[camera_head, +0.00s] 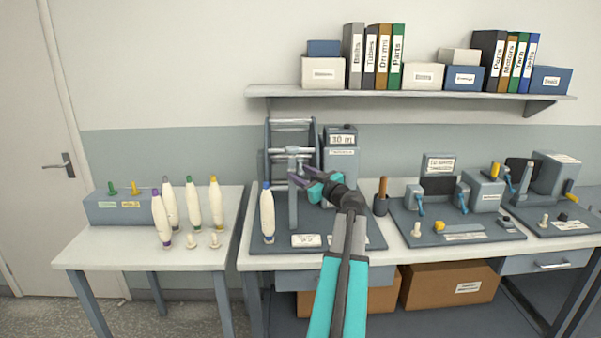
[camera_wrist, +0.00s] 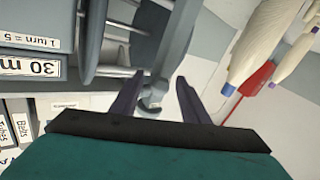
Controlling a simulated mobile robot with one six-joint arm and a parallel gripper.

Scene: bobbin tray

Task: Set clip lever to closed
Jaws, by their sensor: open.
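My gripper (camera_head: 301,177) is at the upright grey post (camera_head: 293,208) of the left station on the bench, near its top. In the wrist view my gripper (camera_wrist: 160,80) is open, with its two dark fingers apart. A small grey lever-like part with a rounded end (camera_wrist: 150,102) shows between the fingers. It appears to be the clip lever, but no label confirms this. I cannot tell whether the fingers touch it or which setting it is in. In the head view the fingers partly hide this spot.
A blue-tipped bobbin (camera_head: 267,214) stands left of the post. A grey frame with rods (camera_head: 291,124) and a "30 m" counter box (camera_head: 341,140) stand behind. A cup with a brown handle (camera_head: 380,205) is to the right. Several bobbins stand on the left table (camera_head: 80,252).

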